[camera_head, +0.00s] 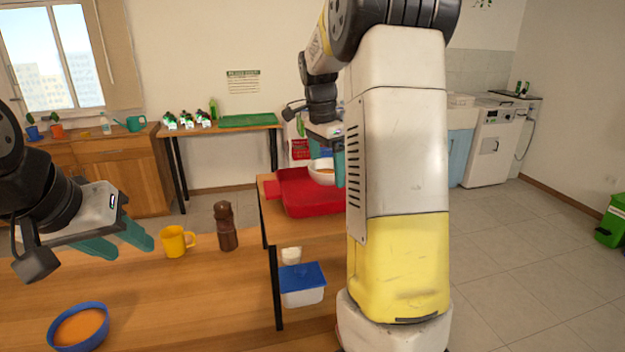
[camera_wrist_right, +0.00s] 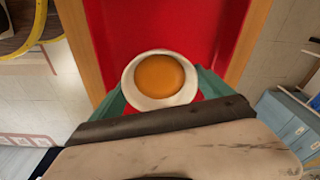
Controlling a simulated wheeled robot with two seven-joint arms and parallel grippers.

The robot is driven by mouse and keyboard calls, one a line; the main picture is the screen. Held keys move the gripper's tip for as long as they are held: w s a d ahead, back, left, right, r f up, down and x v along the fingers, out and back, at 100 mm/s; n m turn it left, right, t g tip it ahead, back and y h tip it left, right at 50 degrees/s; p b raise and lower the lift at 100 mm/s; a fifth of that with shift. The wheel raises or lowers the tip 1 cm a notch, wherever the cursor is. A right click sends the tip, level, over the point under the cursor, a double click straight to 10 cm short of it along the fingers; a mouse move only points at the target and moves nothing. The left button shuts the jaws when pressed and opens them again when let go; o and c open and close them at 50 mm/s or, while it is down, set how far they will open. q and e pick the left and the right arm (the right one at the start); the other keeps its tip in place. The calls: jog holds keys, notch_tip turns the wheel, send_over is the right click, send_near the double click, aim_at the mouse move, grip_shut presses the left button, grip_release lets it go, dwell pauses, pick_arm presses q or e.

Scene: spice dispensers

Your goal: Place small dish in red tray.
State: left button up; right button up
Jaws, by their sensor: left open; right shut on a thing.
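A small white dish (camera_head: 321,171) with orange contents is held by my right gripper (camera_head: 326,150) over the red tray (camera_head: 307,197). In the right wrist view the dish (camera_wrist_right: 160,79) sits between the teal fingers, with the red tray (camera_wrist_right: 170,25) beneath it. I cannot tell whether the dish touches the tray floor. The tray lies on a small wooden side table, its right part hidden behind my arm. My left gripper (camera_head: 122,242) is open and empty above the wooden table at left.
The front wooden table (camera_head: 180,295) holds a blue bowl (camera_head: 79,327) with orange contents, a yellow mug (camera_head: 176,241) and a brown grinder (camera_head: 226,227). A blue-lidded box (camera_head: 302,284) sits below the side table. A green tray (camera_head: 249,120) lies on the back table.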

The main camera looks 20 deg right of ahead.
jog(key=shift+w+d+f, duration=0.1)
jog(key=shift+w+d, duration=0.3)
jog(key=shift+d, duration=0.25)
jog(key=shift+f, duration=1.75)
jog(key=o, duration=1.3)
jog(key=shift+f, duration=0.15)
jog(key=shift+c, duration=0.2)
